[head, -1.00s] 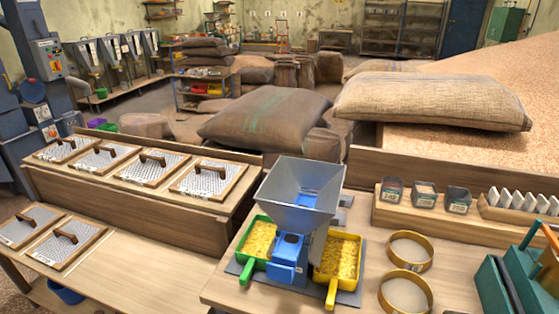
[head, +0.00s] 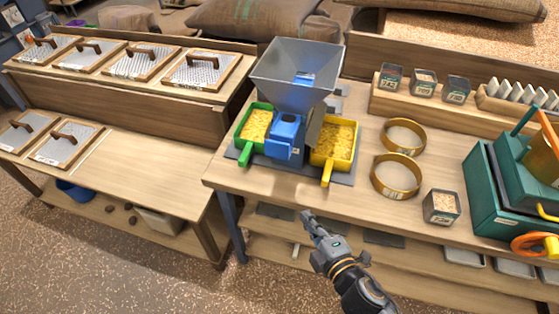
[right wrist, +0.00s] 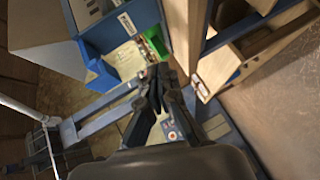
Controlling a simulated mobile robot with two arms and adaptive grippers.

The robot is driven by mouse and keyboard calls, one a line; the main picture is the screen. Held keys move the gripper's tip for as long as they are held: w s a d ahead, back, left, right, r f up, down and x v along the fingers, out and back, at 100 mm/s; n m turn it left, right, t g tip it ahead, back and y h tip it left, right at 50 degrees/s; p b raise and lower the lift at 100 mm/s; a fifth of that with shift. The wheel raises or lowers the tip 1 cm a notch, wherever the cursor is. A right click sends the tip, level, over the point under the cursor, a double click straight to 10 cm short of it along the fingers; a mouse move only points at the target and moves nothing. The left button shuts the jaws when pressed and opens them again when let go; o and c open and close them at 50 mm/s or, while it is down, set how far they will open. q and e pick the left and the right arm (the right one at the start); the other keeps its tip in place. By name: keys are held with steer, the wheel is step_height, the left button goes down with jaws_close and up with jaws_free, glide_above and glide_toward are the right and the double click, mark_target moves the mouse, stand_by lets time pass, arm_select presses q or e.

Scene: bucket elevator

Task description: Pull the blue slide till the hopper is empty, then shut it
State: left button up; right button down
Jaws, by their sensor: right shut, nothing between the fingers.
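The grey hopper (head: 272,72) stands on a blue body with its mouth up. Its inner walls and a blue patch at the bottom show, with no grain visible. The blue slide (head: 286,125) is at the front of the body, between a green scoop bin (head: 241,151) and a yellow scoop bin (head: 327,169), both holding yellow grain. My right gripper (head: 307,215) is shut and empty, in front of the table's front edge, well apart from the slide. In the right wrist view the fingers (right wrist: 156,78) point away from the slide. My left gripper is out of view.
Two brass rings (head: 394,190) and a small grain box (head: 441,207) lie right of the yellow bin. A green machine (head: 490,200) stands at the far right. Framed sieves (head: 200,70) rest on the left benches. The table front before the hopper is clear.

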mark_target(287, 141)
steer(key=s+a+r+n+t+y, duration=0.1)
steer(key=s+a+r+n, duration=0.1)
steer(key=r, duration=0.4)
steer(key=s+a+r+n+t+y, duration=0.1)
steer(key=r+y, duration=0.1)
steer(key=r, duration=0.5)
steer(key=d+p+x, duration=0.1)
steer(key=x, duration=0.3)
steer(key=w+p+x, duration=0.1)
steer(key=x, duration=0.3)
steer(key=d+p+x, duration=0.1)
steer(key=p+x, duration=0.1)
steer(key=x, duration=0.2)
steer(key=shift+w+d+f, duration=0.2)
steer(key=shift+w+f, duration=0.1)
steer(key=shift+w, duration=0.2)
steer(key=w, duration=0.2)
steer(key=w+d, duration=0.1)
steer(key=w, duration=0.1)
steer(key=shift+w+d, duration=0.25)
steer(key=shift+w, duration=0.1)
steer(key=shift+r, duration=0.1)
